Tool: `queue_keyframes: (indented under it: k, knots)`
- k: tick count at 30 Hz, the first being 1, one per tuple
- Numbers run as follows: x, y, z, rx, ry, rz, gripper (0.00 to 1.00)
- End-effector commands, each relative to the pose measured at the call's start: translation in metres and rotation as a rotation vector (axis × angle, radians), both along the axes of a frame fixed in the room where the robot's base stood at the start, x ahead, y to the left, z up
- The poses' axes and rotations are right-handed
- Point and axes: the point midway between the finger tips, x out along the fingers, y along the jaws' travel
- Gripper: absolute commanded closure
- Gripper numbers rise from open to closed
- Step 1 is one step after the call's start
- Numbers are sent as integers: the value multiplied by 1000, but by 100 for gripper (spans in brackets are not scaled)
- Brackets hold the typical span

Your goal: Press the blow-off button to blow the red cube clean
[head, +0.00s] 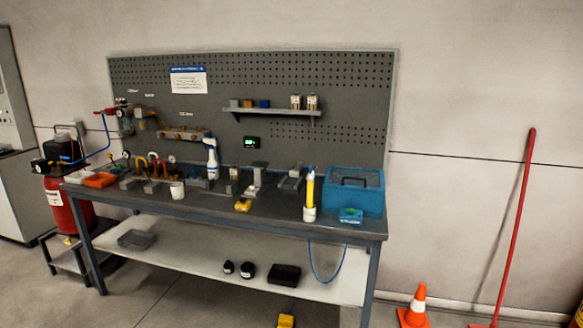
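I cannot make out a red cube for certain; the items on the workbench (270,213) are small and crowded. A small blue box with a green top (350,214) sits at the bench's front right corner; it may be a button box, but I cannot read a label. A small yellow item (243,205) lies near the front edge at the middle. My gripper is not in view.
A blue toolbox (354,190) and a white-and-yellow upright cylinder (310,193) stand at the right. Trays, fittings and a white-and-blue upright device (211,158) crowd the left. A red tank (69,207) stands left; a cone (414,306) and red pole (516,225) stand right.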

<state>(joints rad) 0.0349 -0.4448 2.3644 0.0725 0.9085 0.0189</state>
Motion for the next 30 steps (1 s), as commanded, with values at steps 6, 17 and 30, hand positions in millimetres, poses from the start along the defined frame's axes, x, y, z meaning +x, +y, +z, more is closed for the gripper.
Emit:
queue_keyframes:
  k: [6,17,30]
  knots:
    - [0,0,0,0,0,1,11]
    - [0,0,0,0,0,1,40]
    - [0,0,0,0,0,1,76]
